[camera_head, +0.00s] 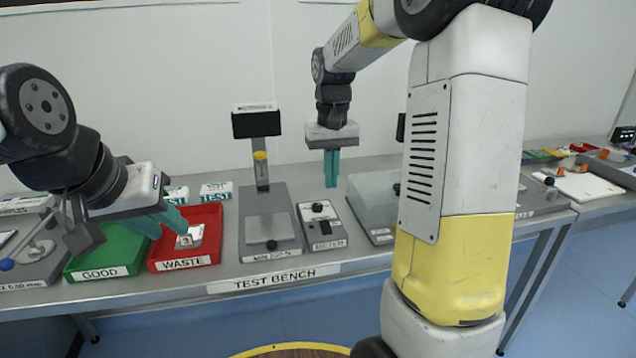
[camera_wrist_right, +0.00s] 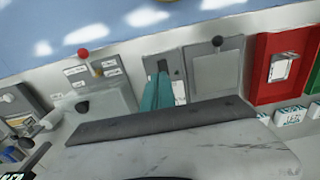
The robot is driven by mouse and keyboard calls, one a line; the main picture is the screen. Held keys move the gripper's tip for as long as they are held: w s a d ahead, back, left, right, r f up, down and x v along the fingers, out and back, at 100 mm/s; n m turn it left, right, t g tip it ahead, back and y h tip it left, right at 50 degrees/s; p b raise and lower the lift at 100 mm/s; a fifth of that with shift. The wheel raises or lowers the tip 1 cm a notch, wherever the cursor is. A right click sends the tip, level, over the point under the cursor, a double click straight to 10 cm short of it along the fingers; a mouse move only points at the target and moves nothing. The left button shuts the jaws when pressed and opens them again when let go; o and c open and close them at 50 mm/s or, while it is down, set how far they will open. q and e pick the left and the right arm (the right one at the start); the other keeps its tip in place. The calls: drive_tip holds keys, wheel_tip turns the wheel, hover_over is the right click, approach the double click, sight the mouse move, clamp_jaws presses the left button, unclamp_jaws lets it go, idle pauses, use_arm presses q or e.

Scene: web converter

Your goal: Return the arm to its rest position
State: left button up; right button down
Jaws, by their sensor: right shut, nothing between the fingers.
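My right gripper (camera_head: 331,184) hangs fingers down above the test bench, behind and above the small grey tester (camera_head: 318,228). Its teal fingers are together with nothing between them. In the right wrist view the right gripper (camera_wrist_right: 161,80) also shows shut, over the bench devices. My left gripper (camera_head: 168,228) is at the left, over the edge between the green and red trays. Its two teal fingertips look apart, and I see nothing held between them. My right arm's large white and yellow link covers part of the bench on the right.
A green GOOD tray (camera_head: 98,270) and a red WASTE tray (camera_head: 206,218) stand on the left; a small pale part (camera_head: 190,237) lies in the red one. A scale (camera_head: 268,228) with a raised display (camera_head: 256,123) stands left of my right gripper. A grey sloped device (camera_head: 372,200) stands right.

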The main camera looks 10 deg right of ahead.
drive_tip(key=shift+r, duration=0.1)
drive_tip(key=s+a+r+t+y, duration=0.1)
drive_tip(key=s+r+t, duration=0.1)
drive_tip(key=s, duration=0.8)
drive_tip(key=s+a+r+t+y, duration=0.1)
drive_tip(key=s+r+t, duration=0.2)
drive_tip(key=s, duration=0.7)
drive_tip(key=shift+s+a+t, duration=0.25)
drive_tip(key=shift+a+t, duration=0.05)
drive_tip(key=shift+t, duration=0.3)
drive_tip(key=shift+r, duration=0.1)
